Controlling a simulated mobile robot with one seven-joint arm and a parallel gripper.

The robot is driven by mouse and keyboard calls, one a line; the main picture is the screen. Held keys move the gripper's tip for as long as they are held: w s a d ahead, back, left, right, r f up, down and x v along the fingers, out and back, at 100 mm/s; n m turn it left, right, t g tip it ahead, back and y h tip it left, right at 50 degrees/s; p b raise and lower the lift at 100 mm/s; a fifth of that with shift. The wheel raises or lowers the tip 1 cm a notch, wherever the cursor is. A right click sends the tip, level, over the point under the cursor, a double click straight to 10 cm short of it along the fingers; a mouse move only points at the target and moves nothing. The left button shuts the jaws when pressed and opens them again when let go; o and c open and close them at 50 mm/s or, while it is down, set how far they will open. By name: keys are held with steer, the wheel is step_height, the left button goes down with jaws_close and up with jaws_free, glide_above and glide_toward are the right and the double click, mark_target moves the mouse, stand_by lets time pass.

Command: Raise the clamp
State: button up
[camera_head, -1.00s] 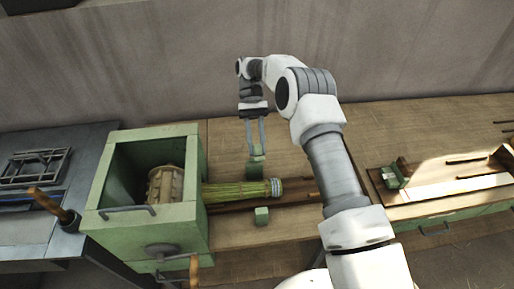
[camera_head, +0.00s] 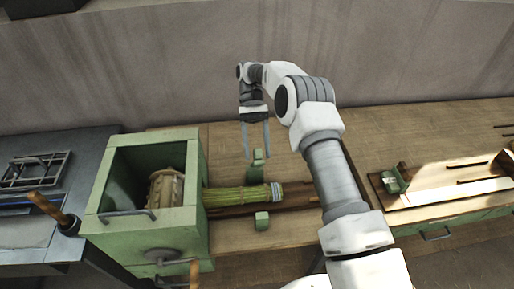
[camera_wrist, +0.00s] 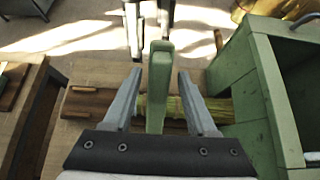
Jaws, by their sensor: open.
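The green clamp shows as an upright piece (camera_head: 258,164) behind the broom bundle and a small green block (camera_head: 262,221) in front of it. The straw bundle (camera_head: 236,199) has a pale binding at its right end and lies between these two green parts. My gripper (camera_head: 256,154) points down over the rear green piece, jaws spread. In the wrist view, the tall green piece (camera_wrist: 159,88) appears between the two open fingers (camera_wrist: 160,76), with a gap on each side. I cannot tell the exact height of the fingers against it.
A green box (camera_head: 160,237) with a ribbed drum (camera_head: 166,188) inside stands left of the bundle. A wooden-handled lever (camera_head: 48,207) is at far left. A tray (camera_head: 450,192) with sticks and a green block lies at the right. The bench behind is clear.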

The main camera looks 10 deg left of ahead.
step_height(320, 180, up, 4)
steer(key=p, duration=0.4)
steer(key=shift+r, duration=0.25)
steer(key=d+r+b, duration=0.1)
steer(key=d+r, duration=0.2)
steer(key=d, duration=0.2)
steer(key=s+d+r+b, duration=0.1)
steer(key=d+r, duration=0.2)
steer(key=d, duration=0.3)
steer(key=shift+s+d+r, duration=0.25)
steer(key=shift+s+d, duration=0.05)
